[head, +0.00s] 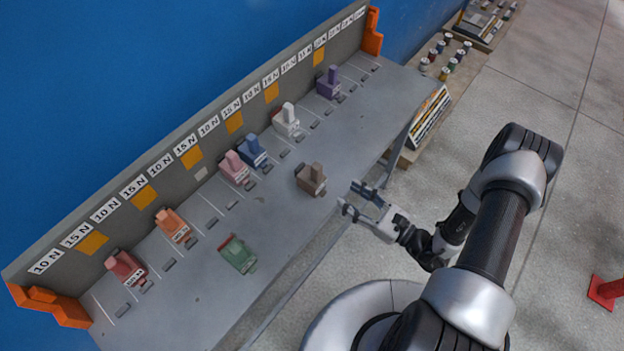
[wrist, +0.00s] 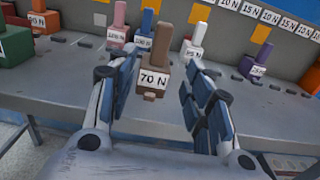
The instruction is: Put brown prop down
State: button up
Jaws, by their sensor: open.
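The brown prop (head: 311,180) stands upright on the grey shelf, in front of the row of other props and nearer the front edge. In the wrist view the brown prop (wrist: 157,72) shows a white label reading 70 N and lies ahead, between the lines of the two fingers. My gripper (head: 356,199) is open and empty, just off the shelf's front edge, to the right of the brown prop in the head view. In the wrist view my gripper (wrist: 158,95) has its fingers spread, with a gap between them and the prop.
On the grey shelf (head: 375,120) stand red (head: 126,268), orange (head: 172,225), pink (head: 234,168), blue (head: 252,151), white (head: 287,120) and purple (head: 329,83) props along the back. Orange end brackets (head: 372,32) bound the back panel.

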aim_at(320, 175)
jog(key=b+x, duration=0.1)
jog(key=x, duration=1)
jog(key=shift+w+a+r+b, duration=0.15)
jog(key=shift+w+a+b, duration=0.05)
jog(key=shift+w+b, duration=0.1)
jog(key=shift+c, duration=0.4)
grip_shut()
